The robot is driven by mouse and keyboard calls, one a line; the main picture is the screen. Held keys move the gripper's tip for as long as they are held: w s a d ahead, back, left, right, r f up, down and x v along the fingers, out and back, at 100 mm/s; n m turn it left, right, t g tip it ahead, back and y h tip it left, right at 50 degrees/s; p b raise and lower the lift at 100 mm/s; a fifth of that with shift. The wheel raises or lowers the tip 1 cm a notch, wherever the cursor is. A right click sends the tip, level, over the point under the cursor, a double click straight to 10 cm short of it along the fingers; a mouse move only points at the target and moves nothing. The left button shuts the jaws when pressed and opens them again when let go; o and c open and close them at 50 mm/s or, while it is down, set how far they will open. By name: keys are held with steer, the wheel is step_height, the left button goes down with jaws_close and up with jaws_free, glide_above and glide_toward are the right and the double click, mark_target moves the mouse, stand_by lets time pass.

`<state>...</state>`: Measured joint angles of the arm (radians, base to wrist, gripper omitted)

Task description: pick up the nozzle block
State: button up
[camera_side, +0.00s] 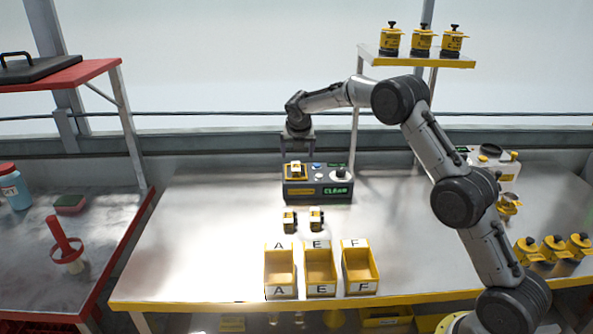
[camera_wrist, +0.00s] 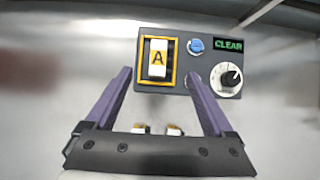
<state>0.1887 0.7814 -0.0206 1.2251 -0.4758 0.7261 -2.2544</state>
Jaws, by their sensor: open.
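A white block marked A (camera_side: 296,169) sits in a yellow-framed slot on top of a dark grey machine (camera_side: 318,197). In the wrist view the same block (camera_wrist: 158,58) stands in its frame on the machine's panel (camera_wrist: 200,25). Two small yellow, white and black blocks, one left (camera_side: 290,224) and one right (camera_side: 317,224), lie on the table in front of the machine. Which block is the nozzle block is not clear. My gripper (camera_side: 297,153) is above the machine's left part, open and empty. In the wrist view its purple fingers (camera_wrist: 157,74) point toward the machine, either side of the A block.
The machine has a blue button (camera_wrist: 196,45), a dial (camera_wrist: 228,78) and a green CLEAR display (camera_wrist: 228,44). Yellow bins A (camera_side: 268,270), E (camera_side: 308,270) and F (camera_side: 346,270) stand at the table's front. A shelf (camera_side: 415,61) holds yellow-black units. The table's left part is clear.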

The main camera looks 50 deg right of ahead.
mark_target(298, 165)
steer(key=shift+x, duration=3.95)
steer(key=shift+s+d, duration=0.1)
steer(key=shift+c, duration=0.3)
jaws_close()
